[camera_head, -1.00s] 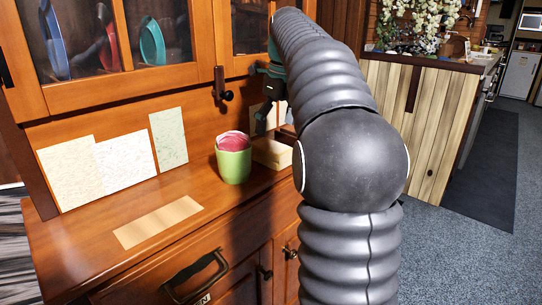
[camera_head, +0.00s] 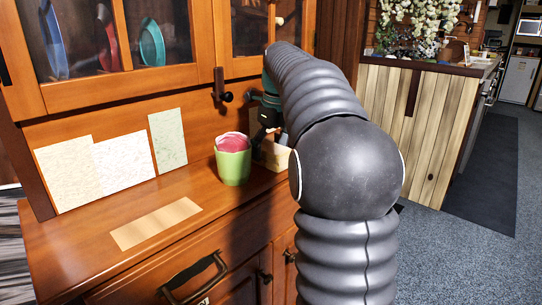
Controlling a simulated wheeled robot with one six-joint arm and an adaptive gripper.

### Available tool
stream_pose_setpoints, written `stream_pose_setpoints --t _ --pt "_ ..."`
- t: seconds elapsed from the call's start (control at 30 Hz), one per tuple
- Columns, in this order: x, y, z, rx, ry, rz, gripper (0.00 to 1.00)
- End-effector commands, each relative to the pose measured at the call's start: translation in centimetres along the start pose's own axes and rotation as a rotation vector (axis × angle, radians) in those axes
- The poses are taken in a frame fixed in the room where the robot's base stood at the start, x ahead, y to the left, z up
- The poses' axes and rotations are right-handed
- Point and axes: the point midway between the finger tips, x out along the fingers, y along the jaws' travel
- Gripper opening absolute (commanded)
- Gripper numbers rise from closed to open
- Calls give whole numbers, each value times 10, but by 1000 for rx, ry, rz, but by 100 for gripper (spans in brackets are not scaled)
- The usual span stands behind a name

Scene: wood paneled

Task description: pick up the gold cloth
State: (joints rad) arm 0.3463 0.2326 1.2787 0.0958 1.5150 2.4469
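No thing in view is plainly a gold cloth. A flat tan rectangle (camera_head: 155,222) lies on the wooden cabinet top (camera_head: 75,240) in front of the cup; I cannot tell whether it is cloth. A pale yellow box-like thing (camera_head: 275,156) stands to the right of the green cup and is partly hidden by my arm. My gripper (camera_head: 260,138) points down over the cabinet top, beside the cup and at the pale box. Its fingers are dark, small and partly hidden, so I cannot tell whether they are open, shut or touching anything.
A green cup (camera_head: 234,167) with something pink in it stands close left of my gripper. Pale sheets (camera_head: 124,160) lean against the back panel. Glass-fronted doors with plates (camera_head: 152,43) are above. The cabinet top's left part is mostly clear.

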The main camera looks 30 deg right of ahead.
Motion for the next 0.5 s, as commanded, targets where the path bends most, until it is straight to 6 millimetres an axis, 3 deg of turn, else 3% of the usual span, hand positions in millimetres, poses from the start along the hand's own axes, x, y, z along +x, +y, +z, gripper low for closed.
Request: stream_pose_setpoints --t 0.03,0.2,0.5 --pt "0 0 0 0 0 0 73" --pt "0 0 0 0 0 0 32" --pt "0 0 0 0 0 1 32"
